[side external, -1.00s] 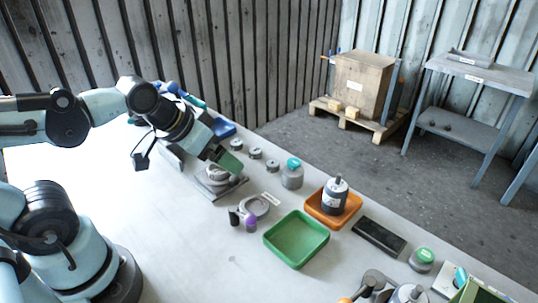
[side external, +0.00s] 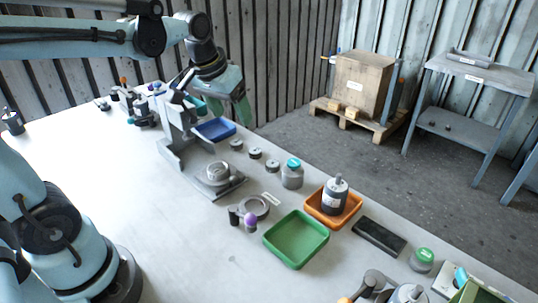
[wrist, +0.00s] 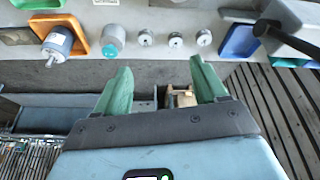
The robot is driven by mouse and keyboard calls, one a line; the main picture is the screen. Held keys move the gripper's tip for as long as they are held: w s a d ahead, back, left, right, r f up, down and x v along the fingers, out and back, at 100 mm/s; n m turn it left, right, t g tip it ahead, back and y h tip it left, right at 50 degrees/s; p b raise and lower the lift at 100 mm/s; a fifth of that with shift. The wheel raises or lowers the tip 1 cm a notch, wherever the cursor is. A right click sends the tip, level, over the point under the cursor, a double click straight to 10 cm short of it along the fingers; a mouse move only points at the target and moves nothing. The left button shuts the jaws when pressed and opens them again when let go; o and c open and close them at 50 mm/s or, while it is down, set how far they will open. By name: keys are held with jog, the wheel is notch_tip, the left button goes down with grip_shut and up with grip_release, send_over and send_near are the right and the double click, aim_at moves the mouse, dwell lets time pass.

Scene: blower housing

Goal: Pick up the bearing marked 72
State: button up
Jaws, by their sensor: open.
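Three small grey bearings stand in a row near the table's back edge: a left one (side external: 236,145), a middle one (side external: 255,153) and a right one (side external: 272,165). In the wrist view the same row shows as one bearing near the teal-capped jar (wrist: 145,37), a middle one (wrist: 175,40) and one nearer the blue tray (wrist: 204,37). Their markings are too small to read, so I cannot tell which is 72. My gripper (side external: 240,108), with green fingers, is raised above the far edge of the table beyond the blue tray. It is open and empty (wrist: 160,72).
A grey press (side external: 178,135) and a blue tray (side external: 215,129) stand left of the bearings. A teal-capped jar (side external: 292,175), an orange tray (side external: 318,212) with a motor (side external: 335,195), and a green tray (side external: 297,240) lie to the right.

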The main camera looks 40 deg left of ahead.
jog(key=w+a+f+n+g, duration=0.1)
jog(key=w+a+n+g, duration=0.1)
jog(key=w+a, duration=0.4)
jog(key=n+g, duration=0.2)
send_over(236, 142)
notch_tip(236, 142, down, 6)
jog(key=r, duration=0.1)
jog(key=shift+h, duration=0.3)
notch_tip(236, 142, down, 12)
jog(key=shift+r, duration=0.1)
jog(key=c, duration=1.2)
jog(key=shift+r, duration=0.15)
